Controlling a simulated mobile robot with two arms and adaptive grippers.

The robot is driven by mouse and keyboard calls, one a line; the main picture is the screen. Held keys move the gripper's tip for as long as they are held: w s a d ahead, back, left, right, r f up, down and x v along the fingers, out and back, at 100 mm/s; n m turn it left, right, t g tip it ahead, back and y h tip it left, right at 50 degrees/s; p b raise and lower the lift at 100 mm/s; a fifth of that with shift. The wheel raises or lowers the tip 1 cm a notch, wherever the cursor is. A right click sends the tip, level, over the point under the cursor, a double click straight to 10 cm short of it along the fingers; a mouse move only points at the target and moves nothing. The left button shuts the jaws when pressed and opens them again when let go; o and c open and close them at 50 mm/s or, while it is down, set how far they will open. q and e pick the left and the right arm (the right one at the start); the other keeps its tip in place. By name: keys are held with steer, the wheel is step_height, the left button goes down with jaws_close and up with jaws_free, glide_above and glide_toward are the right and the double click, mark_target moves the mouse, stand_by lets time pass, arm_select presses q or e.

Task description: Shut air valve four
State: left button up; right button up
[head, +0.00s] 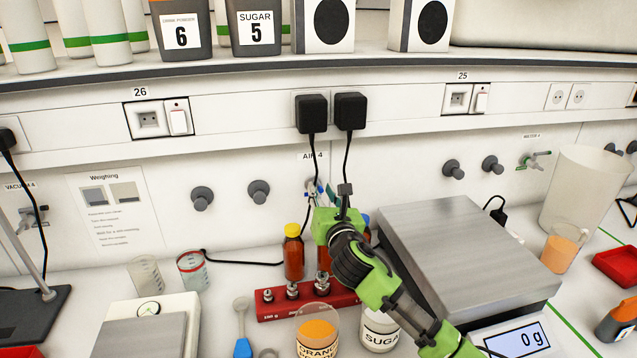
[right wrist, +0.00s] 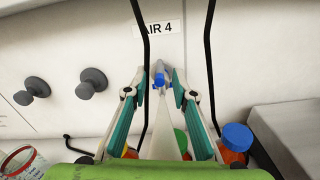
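The air valve four (right wrist: 158,80) has a blue handle and a pale spout. It sits on the back wall under the "AIR 4" label (right wrist: 156,28). In the head view the label (head: 312,156) shows, but my right arm and gripper hide most of the valve. My right gripper (right wrist: 158,76) is open, with one teal-padded finger on each side of the valve. The blue handle shows between the fingertips, with gaps at both sides; I cannot tell the depth exactly. In the head view, my right gripper (head: 327,192) reaches up to the wall. My left gripper is not in view.
Two black cables hang from plugs (head: 311,114) beside the valve. Below are brown bottles (head: 293,252), a red weight block (head: 277,309), a sugar jar (head: 380,333) and an orange powder jar (head: 317,328). A large scale (head: 455,245) stands to the right.

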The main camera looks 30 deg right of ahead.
mark_target(319, 183)
steer(key=x, duration=0.3)
steer(key=shift+a+r, duration=0.1)
steer(key=shift+w, duration=0.25)
steer(key=shift+c, duration=0.9)
jaws_close()
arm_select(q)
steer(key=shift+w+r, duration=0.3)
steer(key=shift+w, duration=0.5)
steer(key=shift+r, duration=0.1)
